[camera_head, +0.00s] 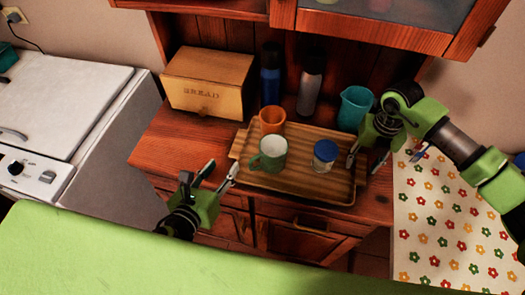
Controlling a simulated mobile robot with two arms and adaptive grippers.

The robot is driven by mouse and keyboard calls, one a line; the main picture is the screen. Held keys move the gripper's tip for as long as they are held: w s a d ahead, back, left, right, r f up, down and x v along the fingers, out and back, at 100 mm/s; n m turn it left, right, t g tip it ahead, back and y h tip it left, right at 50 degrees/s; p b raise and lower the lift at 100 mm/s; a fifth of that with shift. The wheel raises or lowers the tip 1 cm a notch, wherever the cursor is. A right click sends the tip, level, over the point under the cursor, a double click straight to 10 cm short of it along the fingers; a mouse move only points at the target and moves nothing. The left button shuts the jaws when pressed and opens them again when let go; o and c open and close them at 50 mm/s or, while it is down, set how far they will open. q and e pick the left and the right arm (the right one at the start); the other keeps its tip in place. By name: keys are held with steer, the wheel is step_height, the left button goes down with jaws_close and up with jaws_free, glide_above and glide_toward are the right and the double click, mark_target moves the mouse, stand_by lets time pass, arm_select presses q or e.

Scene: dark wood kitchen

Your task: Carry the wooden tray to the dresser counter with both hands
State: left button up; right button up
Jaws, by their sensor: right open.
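The wooden tray (306,189) rests on the dresser counter (196,139). It holds an orange cup (272,121), a green mug (269,157) with a pale inside, and a jar with a blue lid (325,155). My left gripper (220,171) is open and empty, its fingers apart just left of and in front of the tray's left end. My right gripper (364,164) is open at the tray's right end, with its fingertips close to the rim. I cannot tell whether they touch it.
A bread box (209,81), a blue bottle (270,79), a grey bottle (310,82) and a teal pitcher (354,108) stand behind the tray. A white stove (65,100) is at left, a flowered cloth (440,215) at right. Upper cupboards overhang the back.

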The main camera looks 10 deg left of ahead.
step_height(320, 180, up, 11)
steer(key=shift+r, duration=0.2)
stand_by(0.6)
